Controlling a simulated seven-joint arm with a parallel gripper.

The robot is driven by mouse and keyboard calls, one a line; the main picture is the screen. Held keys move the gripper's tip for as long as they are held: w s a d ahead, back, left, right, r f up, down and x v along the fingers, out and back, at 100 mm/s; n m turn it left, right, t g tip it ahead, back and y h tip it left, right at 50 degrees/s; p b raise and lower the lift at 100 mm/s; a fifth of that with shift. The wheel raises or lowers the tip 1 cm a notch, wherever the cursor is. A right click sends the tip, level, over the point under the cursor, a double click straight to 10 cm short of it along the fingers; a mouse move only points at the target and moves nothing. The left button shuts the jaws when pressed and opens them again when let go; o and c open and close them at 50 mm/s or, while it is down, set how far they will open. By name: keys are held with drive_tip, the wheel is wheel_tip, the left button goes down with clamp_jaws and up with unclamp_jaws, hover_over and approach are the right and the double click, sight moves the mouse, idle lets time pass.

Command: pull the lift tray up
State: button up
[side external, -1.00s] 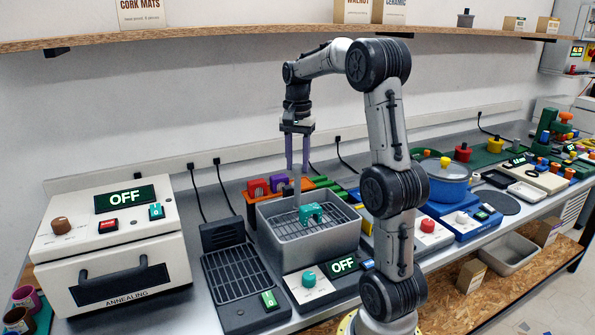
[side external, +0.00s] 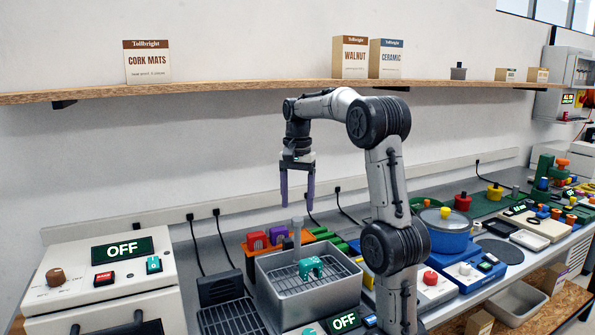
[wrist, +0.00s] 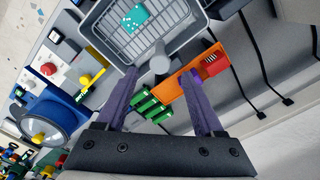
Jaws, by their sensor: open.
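The lift tray is a wire rack (side external: 335,280) inside a grey metal tub (side external: 285,300). A grey upright post with a knob top (side external: 297,228) stands at its back edge; the knob also shows in the wrist view (wrist: 160,62). A teal block (side external: 311,267) lies on the rack, also in the wrist view (wrist: 134,19). My gripper (side external: 297,204) points down with purple fingers apart, a little above the post. In the wrist view my open gripper (wrist: 163,74) shows the knob ahead between its fingertips, with nothing held.
An orange bin (side external: 257,257) with red and purple pieces and green bars (wrist: 152,104) sit behind the tub. A blue pot (side external: 446,240) stands right. A white OFF-lit oven (side external: 95,285) is at the left. A shelf (side external: 200,93) runs above.

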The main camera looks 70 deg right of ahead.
wheel_tip(320, 180, up, 10)
idle(0.4)
idle(0.3)
drive_tip(key=s+a+r+n+t, duration=0.15)
drive_tip(key=a+n, duration=0.25)
drive_tip(key=a, duration=0.6)
drive_tip(key=s+a+n+t, duration=0.1)
drive_tip(key=s+a+n, duration=0.15)
drive_tip(key=a, duration=0.85)
drive_tip(key=s+a+f+n+t, duration=0.1)
drive_tip(key=s+a+f+n, duration=0.2)
drive_tip(key=f+n, duration=0.2)
drive_tip(key=s+a+f+n+t, duration=0.2)
drive_tip(key=f+n, duration=0.4)
drive_tip(key=f, duration=0.5)
drive_tip(key=shift+s+a+f, duration=0.25)
drive_tip(key=shift+s+a, duration=0.6)
drive_tip(key=shift+a, duration=0.4)
